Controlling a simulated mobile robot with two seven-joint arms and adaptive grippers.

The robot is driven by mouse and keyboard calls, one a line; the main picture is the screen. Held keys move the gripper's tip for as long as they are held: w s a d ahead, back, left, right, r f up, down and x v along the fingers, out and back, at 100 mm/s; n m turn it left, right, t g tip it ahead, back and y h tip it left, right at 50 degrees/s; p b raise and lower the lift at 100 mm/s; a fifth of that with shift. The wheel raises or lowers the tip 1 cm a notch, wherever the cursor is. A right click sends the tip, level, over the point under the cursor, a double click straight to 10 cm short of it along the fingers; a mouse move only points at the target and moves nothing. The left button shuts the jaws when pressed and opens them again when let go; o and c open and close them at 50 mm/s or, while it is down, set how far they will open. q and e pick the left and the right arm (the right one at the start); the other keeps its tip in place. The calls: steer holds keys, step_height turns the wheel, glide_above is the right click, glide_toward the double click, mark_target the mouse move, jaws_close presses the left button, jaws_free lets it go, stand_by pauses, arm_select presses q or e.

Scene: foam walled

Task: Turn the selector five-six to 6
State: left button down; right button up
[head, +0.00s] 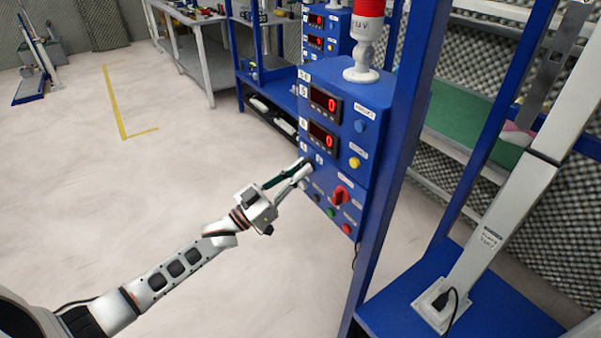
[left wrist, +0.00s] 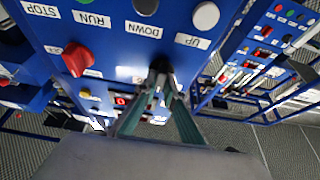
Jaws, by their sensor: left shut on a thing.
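The blue control box (head: 328,83) stands upright on a blue frame. My left gripper (head: 304,168) reaches its front face from the left, below the two red displays. In the left wrist view the fingers (left wrist: 162,80) are shut on a small dark knob (left wrist: 161,66), which appears to be the selector five-six. The fingers hide most of it, and I cannot read its position. A larger red rotary knob (head: 340,195) sits to the right of the gripper and also shows in the wrist view (left wrist: 76,60). My right gripper is not in view.
The displays (head: 325,104) and (head: 322,137) both read 0. A blue button (head: 360,126) and a yellow button (head: 354,162) sit beside them. A red-topped lamp (head: 367,40) stands on the box. A blue post (head: 405,150) rises at its right.

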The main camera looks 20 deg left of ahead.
arm_select(q)
steer(key=shift+m+g+h+b, duration=0.3)
steer(key=shift+m+g+h, duration=0.25)
steer(key=shift+m, duration=0.9)
steer(key=shift+m+g+h+b, duration=0.35)
steer(key=shift+m+g, duration=0.3)
steer(key=shift+m, duration=0.85)
steer(key=shift+m+g+h+b, duration=0.25)
steer(key=shift+m+g+h, duration=0.3)
steer(key=shift+m, duration=0.9)
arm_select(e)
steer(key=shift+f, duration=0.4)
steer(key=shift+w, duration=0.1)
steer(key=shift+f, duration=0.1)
arm_select(q)
steer(key=c, duration=2.1)
jaws_free()
steer(key=shift+c, duration=0.2)
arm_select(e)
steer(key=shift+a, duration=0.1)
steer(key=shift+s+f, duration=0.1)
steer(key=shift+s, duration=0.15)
